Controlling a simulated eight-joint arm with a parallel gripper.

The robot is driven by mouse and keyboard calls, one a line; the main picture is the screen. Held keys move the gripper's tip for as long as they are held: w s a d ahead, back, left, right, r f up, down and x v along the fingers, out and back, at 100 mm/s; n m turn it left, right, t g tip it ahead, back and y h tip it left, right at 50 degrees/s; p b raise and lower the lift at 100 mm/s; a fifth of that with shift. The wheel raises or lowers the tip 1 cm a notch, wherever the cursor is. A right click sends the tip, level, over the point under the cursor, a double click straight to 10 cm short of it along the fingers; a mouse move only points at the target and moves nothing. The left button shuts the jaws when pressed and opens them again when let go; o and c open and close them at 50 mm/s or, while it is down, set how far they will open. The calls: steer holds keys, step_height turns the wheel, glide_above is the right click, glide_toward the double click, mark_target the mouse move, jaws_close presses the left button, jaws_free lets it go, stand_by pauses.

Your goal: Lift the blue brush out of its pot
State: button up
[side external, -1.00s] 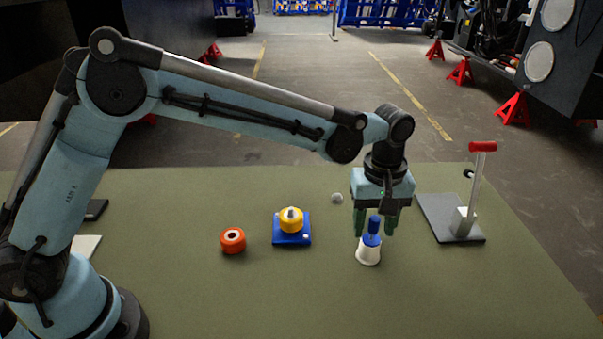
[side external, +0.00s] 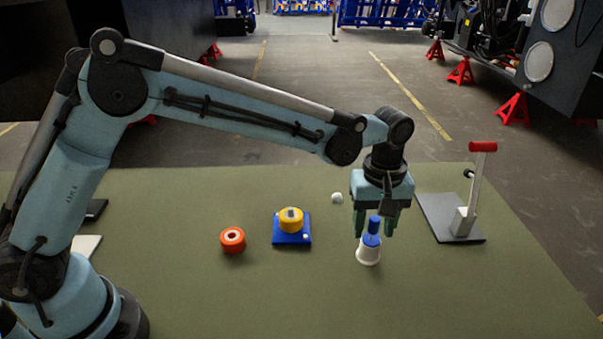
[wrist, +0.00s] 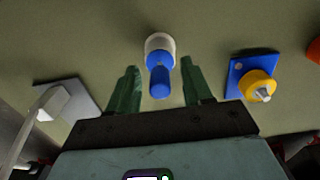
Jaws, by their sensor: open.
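The blue brush (side external: 372,230) stands upright in its white pot (side external: 368,254) on the green table. In the wrist view the brush (wrist: 160,82) points toward my gripper, with the white pot (wrist: 159,41) beyond it. My gripper (side external: 374,229) is open, pointing down over the pot. Its two green fingers stand on either side of the brush's upper part, apart from it as far as I can tell. In the wrist view the brush lies between the fingers of my gripper (wrist: 160,80). The brush's lower end is hidden inside the pot.
A blue base with a yellow knob (side external: 291,219) stands left of the pot, with an orange roll (side external: 233,240) further left. A red-handled lever on a dark plate (side external: 465,222) stands to the right. A small white ball (side external: 337,198) lies behind. The table in front is clear.

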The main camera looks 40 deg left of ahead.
steer(key=shift+c, duration=0.2)
jaws_close()
steer(key=shift+r, duration=3.5)
steer(key=shift+a, duration=0.1)
